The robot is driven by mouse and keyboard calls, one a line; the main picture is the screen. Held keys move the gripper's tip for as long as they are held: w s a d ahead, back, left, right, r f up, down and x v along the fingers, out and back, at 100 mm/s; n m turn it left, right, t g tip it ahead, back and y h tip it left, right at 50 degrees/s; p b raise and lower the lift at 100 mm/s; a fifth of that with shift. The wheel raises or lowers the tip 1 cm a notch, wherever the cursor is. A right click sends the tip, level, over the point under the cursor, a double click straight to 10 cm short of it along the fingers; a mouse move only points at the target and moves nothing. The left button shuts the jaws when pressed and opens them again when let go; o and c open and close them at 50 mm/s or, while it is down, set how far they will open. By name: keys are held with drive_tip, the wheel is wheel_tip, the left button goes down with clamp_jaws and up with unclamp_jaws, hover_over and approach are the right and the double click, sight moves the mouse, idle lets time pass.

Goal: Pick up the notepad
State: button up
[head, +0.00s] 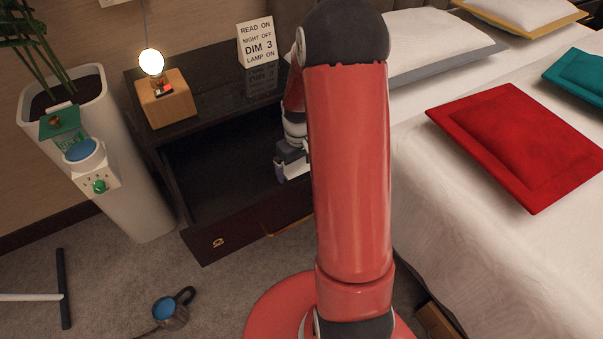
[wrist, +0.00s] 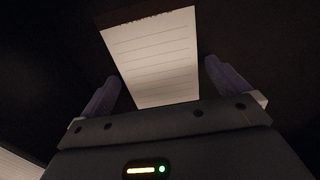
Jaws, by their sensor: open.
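The notepad (wrist: 152,58) shows in the wrist view as a white lined pad with a brownish strip along its top edge. It lies slightly tilted in the picture against a dark surface. My gripper (wrist: 160,85) is open, with one finger to the left of the notepad's lower part and one to the right; the pad's lower end lies between them or just beyond. I cannot tell whether they touch it. In the head view my gripper (head: 290,166) is inside the open drawer (head: 222,238) of the dark nightstand, partly hidden by my red arm. The notepad is hidden there.
The nightstand top (head: 215,85) holds a lamp on a wooden block (head: 166,100) and a sign (head: 257,42). A white planter (head: 125,170) stands left. The bed (head: 470,230) with cushions is right.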

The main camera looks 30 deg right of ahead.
drive_tip(key=c, duration=0.9)
drive_tip(key=shift+c, duration=0.2)
drive_tip(key=shift+r, duration=0.15)
